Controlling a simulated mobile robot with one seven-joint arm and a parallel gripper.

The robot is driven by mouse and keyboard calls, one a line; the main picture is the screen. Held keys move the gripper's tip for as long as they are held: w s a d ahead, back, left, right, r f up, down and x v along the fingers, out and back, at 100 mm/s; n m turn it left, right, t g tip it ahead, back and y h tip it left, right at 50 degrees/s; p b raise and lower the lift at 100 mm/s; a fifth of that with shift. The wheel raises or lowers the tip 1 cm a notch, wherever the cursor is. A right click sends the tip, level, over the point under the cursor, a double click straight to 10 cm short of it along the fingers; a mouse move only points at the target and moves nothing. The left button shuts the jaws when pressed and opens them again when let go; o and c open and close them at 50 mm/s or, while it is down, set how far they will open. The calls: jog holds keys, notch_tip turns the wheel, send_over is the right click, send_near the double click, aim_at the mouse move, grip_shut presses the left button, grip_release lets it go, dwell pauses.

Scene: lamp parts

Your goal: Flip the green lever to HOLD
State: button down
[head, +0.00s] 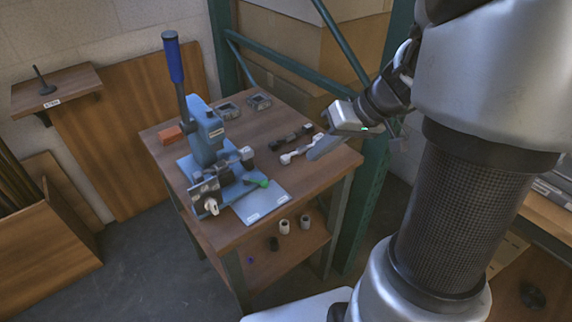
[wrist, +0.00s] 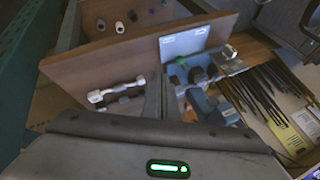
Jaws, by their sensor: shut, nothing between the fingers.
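The green lever (head: 258,182) sticks out at the front right of a blue press (head: 207,135) on the small wooden table, its green end over the inner edge of a pale plate (head: 262,205). The plate has two small white labels, too small to read. My gripper (head: 313,155) is shut and empty, above the table's right side and apart from the lever. Its fingers show in the wrist view (wrist: 158,78).
Dark and white lamp parts (head: 295,153) lie on the table near my gripper. An orange block (head: 171,136) and two grey devices (head: 258,101) sit farther back. The press's tall blue-handled arm (head: 173,60) stands upright. A green rack post (head: 370,190) rises behind the table's right side.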

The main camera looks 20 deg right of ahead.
aim_at(256, 181)
jog(key=b+x, duration=0.1)
jog(key=x, duration=0.8)
jog(key=shift+a+f+b, duration=0.2)
jog(key=shift+f+b, duration=0.1)
jog(key=shift+b, duration=0.1)
jog(key=shift+a+f, duration=0.2)
jog(key=shift+a, duration=0.8)
jog(key=shift+a+f, duration=0.2)
jog(key=shift+a, duration=0.8)
jog(key=shift+w+a, duration=0.1)
